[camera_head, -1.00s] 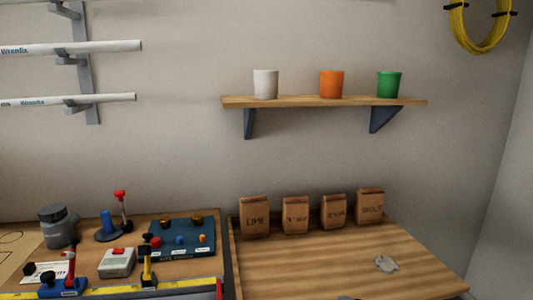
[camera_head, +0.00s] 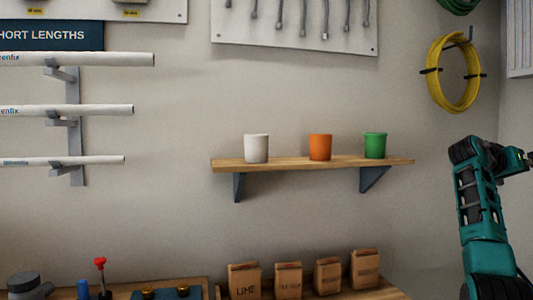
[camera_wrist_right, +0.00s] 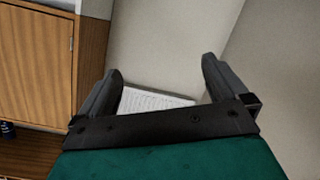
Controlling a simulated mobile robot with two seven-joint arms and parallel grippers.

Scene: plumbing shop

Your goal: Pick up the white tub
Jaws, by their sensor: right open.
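The white tub (camera_head: 256,148) stands upright at the left part of a wooden wall shelf (camera_head: 312,162) in the head view. An orange tub (camera_head: 320,147) and a green tub (camera_head: 375,145) stand to its right on the same shelf, with gaps between them. My right arm shows at the right edge of the head view, well to the right of the shelf; its gripper is out of that view. In the right wrist view my right gripper (camera_wrist_right: 160,92) is open and empty. My left gripper is not in view.
Several paper bags (camera_head: 244,281) stand on the bench below the shelf. White pipes (camera_head: 66,111) on brackets stick out at left. A yellow coil (camera_head: 431,80) hangs at right. A wooden cabinet (camera_wrist_right: 38,60) and a pale slatted panel (camera_wrist_right: 150,100) show in the right wrist view.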

